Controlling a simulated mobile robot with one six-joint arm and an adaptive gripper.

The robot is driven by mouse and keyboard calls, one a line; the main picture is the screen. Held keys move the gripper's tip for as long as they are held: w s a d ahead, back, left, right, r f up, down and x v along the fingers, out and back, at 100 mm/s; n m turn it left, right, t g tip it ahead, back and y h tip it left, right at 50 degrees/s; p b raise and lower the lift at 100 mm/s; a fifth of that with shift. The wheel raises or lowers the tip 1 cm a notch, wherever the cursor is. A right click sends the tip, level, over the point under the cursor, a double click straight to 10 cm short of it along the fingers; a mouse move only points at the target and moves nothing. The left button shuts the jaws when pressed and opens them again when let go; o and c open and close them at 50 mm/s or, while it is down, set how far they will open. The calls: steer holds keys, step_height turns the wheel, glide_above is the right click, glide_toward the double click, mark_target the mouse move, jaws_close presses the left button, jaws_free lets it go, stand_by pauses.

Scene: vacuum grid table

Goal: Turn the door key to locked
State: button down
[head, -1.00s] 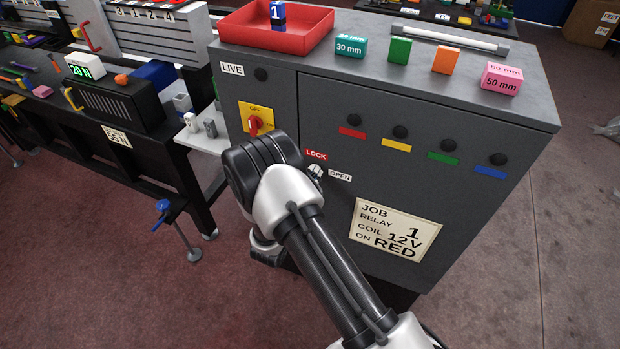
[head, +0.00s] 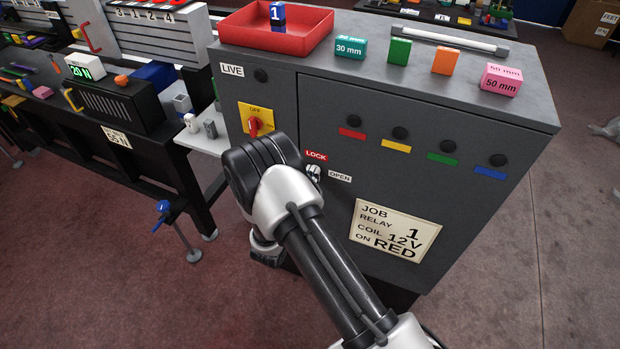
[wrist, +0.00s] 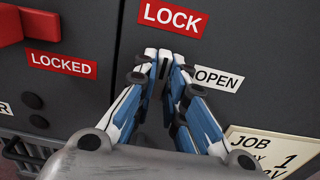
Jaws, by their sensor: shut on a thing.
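The door key is hidden between my fingertips; only a dark sliver shows there in the wrist view, so its angle cannot be read. My gripper (wrist: 167,66) is shut on it, close against the grey cabinet door (head: 420,120). The red LOCK label (wrist: 173,17) is just above the fingertips. The white OPEN label (wrist: 217,79) is just right of them. In the head view the fingertips show as a small pale shape beside the LOCK (head: 316,155) and OPEN (head: 340,177) labels, partly behind my wrist.
A red switch handle (head: 254,126) on a yellow OFF plate is up and left of my gripper. The wrist view shows a red bar (wrist: 40,25) and a LOCKED label (wrist: 62,64) at left. A job card (head: 394,229) is lower right. Blocks and a red tray (head: 275,40) stand on top.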

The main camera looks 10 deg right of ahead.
steer(key=shift+w+r, duration=0.15)
steer(key=shift+r, duration=0.1)
steer(key=c, duration=1.6)
jaws_free()
steer(key=shift+c, duration=0.2)
steer(key=shift+f, duration=0.1)
steer(key=v, duration=1.2)
steer(key=shift+d, duration=0.1)
